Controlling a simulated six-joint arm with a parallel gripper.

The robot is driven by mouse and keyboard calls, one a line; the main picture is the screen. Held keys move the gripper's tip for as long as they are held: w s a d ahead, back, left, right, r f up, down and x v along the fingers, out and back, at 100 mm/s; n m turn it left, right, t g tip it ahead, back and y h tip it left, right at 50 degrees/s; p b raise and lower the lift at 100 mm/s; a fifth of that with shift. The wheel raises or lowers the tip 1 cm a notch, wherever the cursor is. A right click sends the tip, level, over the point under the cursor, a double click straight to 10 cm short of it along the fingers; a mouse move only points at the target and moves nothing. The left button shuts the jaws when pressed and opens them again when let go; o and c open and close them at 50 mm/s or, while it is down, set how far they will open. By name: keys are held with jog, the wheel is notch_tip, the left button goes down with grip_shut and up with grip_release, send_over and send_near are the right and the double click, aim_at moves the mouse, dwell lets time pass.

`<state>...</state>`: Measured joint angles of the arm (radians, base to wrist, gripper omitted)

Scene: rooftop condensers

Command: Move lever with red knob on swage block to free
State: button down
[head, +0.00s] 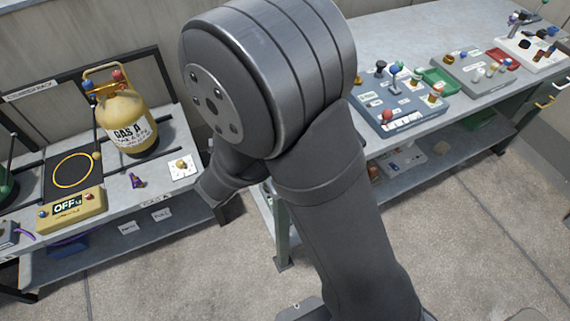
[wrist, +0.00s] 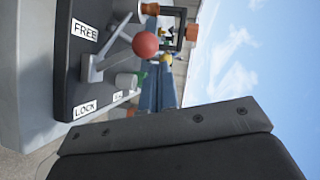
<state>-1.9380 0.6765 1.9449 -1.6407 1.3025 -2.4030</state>
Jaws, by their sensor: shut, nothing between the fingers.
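In the wrist view, a lever with a round red knob (wrist: 145,44) stands out from a dark panel on a grey block (wrist: 35,75), seen turned sideways. Its metal arm starts between a FREE label (wrist: 86,31) and a LOCK label (wrist: 85,109). The knob appears on the FREE side of the pivot, but its exact stop is hard to judge. My gripper (wrist: 165,125) is the dark slab with screws along the lower part, close to the lever with a visible gap to the knob. It is shut and empty. In the head view my arm hides it.
The wrist view shows orange and white knobs beside and beyond the lever. In the head view, a right bench (head: 405,38) bears several control blocks, including a blue-grey one (head: 410,103). A left bench holds a yellow gas bottle (head: 124,120) and a scale (head: 72,211).

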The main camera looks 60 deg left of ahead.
jog(key=shift+a, duration=0.6)
jog(key=shift+a, duration=0.1)
dwell(0.3)
jog(key=s+d+r, duration=0.6)
jog(key=s+d, duration=0.1)
jog(key=s, duration=0.2)
jog(key=shift+d+r, duration=0.15)
jog(key=shift+d, duration=0.05)
dwell(0.6)
jog(key=w+a+f, duration=0.1)
jog(key=w+f, duration=0.1)
jog(key=w, duration=0.1)
jog(key=w+a+f, duration=0.1)
jog(key=w+f, duration=0.1)
jog(key=w, duration=0.1)
jog(key=w+a+f, duration=0.1)
jog(key=w+f, duration=0.1)
jog(key=w, duration=0.1)
jog(key=shift+a+f, duration=0.1)
jog(key=shift+f, duration=0.3)
jog(key=shift+d+f+m+t+y, duration=0.2)
jog(key=shift+d+m+t+y, duration=0.1)
jog(key=shift+d+m, duration=0.15)
